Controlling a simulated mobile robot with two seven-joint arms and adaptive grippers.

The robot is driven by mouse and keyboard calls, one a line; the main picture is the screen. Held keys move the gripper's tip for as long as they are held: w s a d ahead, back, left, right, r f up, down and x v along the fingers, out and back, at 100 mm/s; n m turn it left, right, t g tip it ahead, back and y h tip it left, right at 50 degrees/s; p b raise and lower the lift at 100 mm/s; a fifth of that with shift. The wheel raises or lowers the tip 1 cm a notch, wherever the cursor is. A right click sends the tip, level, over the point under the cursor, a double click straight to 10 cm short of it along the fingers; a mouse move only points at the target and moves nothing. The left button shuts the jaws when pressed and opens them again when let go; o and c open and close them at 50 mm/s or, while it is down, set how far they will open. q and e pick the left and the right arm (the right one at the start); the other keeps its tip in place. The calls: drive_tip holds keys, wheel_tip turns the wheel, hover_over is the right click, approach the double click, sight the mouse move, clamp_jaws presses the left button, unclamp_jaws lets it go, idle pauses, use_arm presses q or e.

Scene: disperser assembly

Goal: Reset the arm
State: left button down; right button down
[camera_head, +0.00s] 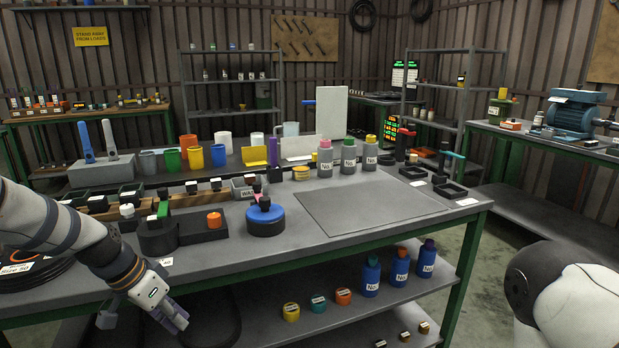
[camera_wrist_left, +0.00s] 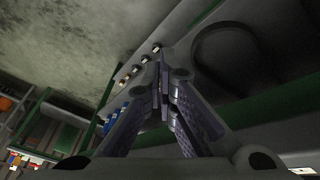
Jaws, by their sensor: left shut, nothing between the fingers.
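My left arm comes in from the left in the head view and bends down in front of the table's front edge. My left gripper (camera_head: 176,318) hangs off the table at its near left side, pointing down and to the right. In the left wrist view the two fingers (camera_wrist_left: 161,88) meet at their tips, with nothing between them. Part of my right arm shows at the lower right of the head view, but its gripper is out of frame.
The grey worktable (camera_head: 330,255) has a blue round disperser part (camera_head: 265,222), a black fixture (camera_head: 158,238) and an orange-capped block (camera_head: 214,220) near its front. The lower shelf (camera_head: 265,325) holds blue bottles and small jars.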

use_arm(q)
drive_tip(key=s+d+f+n+g+y, duration=0.1)
drive_tip(key=s+d+f+n, duration=0.1)
drive_tip(key=s+f, duration=0.75)
drive_tip(key=s+d+f+n+g+y, duration=0.1)
drive_tip(key=s+d+f, duration=0.35)
drive_tip(key=s, duration=0.75)
drive_tip(key=s+a+f+n+g+y, duration=0.1)
drive_tip(key=s+a+n+g, duration=0.1)
drive_tip(key=s, duration=1.9)
drive_tip(key=shift+a+f+n+y, duration=0.15)
drive_tip(key=shift+a+n+y, duration=0.2)
drive_tip(key=shift+n, duration=0.25)
use_arm(e)
drive_tip(key=shift+s, duration=0.35)
